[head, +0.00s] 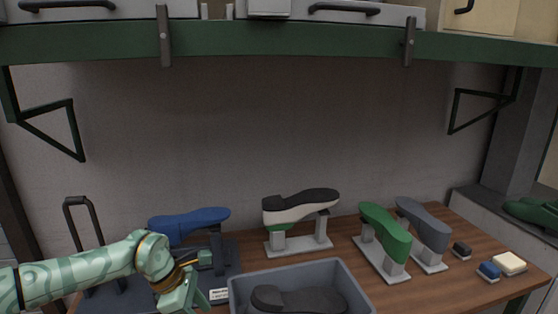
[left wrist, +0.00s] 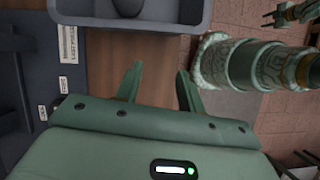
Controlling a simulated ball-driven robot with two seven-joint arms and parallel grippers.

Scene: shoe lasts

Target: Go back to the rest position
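My left gripper (head: 180,300) is low at the left in the head view, in front of the blue shoe last (head: 190,221) and left of the grey tray (head: 238,285). In the left wrist view its two fingers (left wrist: 158,85) are apart with nothing between them. The tray's wall (left wrist: 130,25) lies just beyond the fingertips there. What looks like my right gripper (left wrist: 267,18) shows small at the top right of that view, with its two prongs apart. It is not in the head view.
A dark sole-shaped piece (head: 298,300) lies in the tray. A white last with a dark sole (head: 300,205), a green last (head: 386,232) and a grey last (head: 424,228) stand behind and right on the wooden table (head: 440,288). Small blocks (head: 488,271) lie at the right. A green-edged shelf (head: 280,40) hangs above.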

